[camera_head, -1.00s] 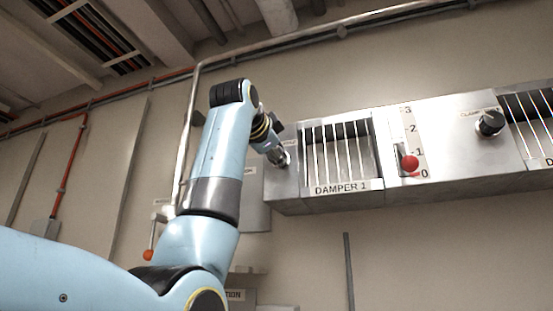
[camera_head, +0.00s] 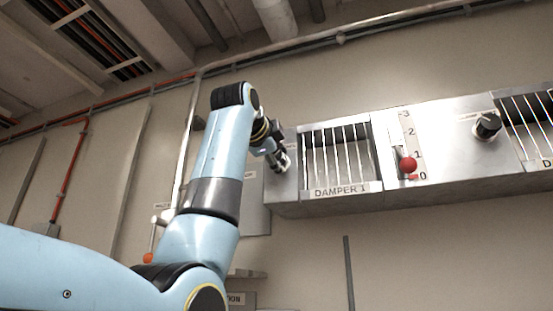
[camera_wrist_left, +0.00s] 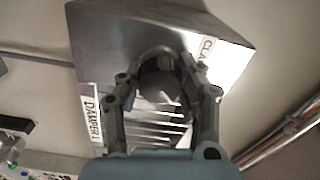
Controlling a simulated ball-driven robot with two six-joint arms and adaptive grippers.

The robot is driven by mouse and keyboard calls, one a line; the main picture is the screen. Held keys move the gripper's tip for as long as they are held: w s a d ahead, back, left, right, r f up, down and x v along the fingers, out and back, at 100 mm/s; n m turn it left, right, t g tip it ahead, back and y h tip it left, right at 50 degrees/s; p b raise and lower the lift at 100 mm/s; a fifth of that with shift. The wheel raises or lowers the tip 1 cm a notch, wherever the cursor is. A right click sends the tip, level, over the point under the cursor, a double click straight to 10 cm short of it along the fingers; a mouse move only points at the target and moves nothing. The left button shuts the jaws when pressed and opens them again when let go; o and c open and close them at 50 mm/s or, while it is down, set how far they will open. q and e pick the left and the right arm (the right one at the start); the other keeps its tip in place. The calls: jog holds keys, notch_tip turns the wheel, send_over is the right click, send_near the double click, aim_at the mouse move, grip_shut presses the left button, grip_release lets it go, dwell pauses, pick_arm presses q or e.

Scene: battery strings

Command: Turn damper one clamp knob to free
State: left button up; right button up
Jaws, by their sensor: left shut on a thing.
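The damper 1 unit (camera_head: 335,203) is a metal box on the wall with a louvred opening and a "DAMPER 1" label. Its left end panel carries the clamp knob, which my left gripper (camera_head: 281,161) covers in the head view. In the left wrist view the round grey knob (camera_wrist_left: 160,84) sits between the two fingers of my left gripper (camera_wrist_left: 158,62). The fingers are shut on it. The panel's "CLAMP" lettering (camera_wrist_left: 207,48) is partly hidden by a finger, so the knob's setting cannot be read. My right gripper is not in view.
Right of the louvres a red-balled lever (camera_head: 409,165) stands between 0 and 1 on a scale. Farther right is another dark clamp knob (camera_head: 488,125) beside a second louvred opening. A pipe (camera_head: 187,150) runs up the wall left of the unit.

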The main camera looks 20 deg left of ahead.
pick_arm(q)
jog(key=o, duration=1.2)
jog(key=shift+d, duration=0.1)
jog(key=s, duration=1.2)
jog(key=shift+a, duration=0.2)
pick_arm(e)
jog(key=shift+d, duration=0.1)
